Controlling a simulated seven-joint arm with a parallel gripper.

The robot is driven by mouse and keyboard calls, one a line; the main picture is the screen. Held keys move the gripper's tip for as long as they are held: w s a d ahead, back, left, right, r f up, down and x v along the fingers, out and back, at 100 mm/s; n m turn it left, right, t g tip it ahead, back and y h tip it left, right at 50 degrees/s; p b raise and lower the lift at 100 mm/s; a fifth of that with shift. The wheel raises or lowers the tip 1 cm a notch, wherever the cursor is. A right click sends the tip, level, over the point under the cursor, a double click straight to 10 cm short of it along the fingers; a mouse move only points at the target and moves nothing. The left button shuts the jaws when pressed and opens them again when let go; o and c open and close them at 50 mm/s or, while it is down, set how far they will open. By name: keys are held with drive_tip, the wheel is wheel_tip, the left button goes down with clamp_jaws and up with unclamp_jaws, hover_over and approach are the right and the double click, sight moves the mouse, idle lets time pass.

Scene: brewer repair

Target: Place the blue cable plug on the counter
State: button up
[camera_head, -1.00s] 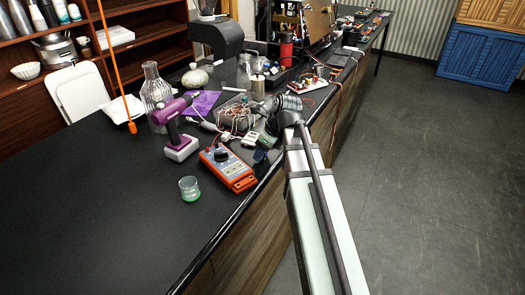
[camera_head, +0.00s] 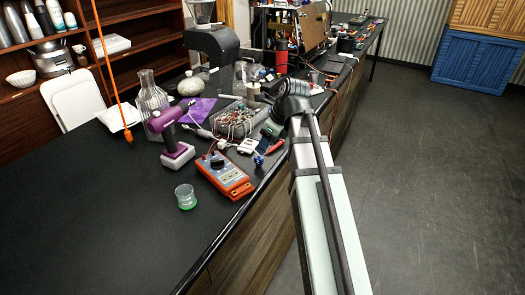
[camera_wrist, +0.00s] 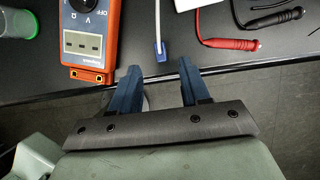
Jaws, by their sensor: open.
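The blue cable plug (camera_wrist: 161,51) is a small blue end on a white cable. In the wrist view it appears to lie on the black counter (camera_wrist: 215,58), close to the front edge. In the head view, a small blue spot (camera_head: 258,160) right of the orange multimeter (camera_head: 224,175) seems to be the plug. My gripper (camera_wrist: 159,66) is open, with its two dark blue fingers apart and nothing between them. Its fingertips are just short of the plug, on the edge side, with a visible gap. In the head view my gripper (camera_head: 264,143) is over the counter's edge.
A black probe (camera_wrist: 270,18) and a red probe (camera_wrist: 232,44) lie right of the plug. A glass with green liquid (camera_head: 185,197), a purple drill (camera_head: 172,140) and a box of wires (camera_head: 236,121) stand nearby. The counter's front left is clear.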

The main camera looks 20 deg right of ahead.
drive_tip(key=shift+v, duration=2.15)
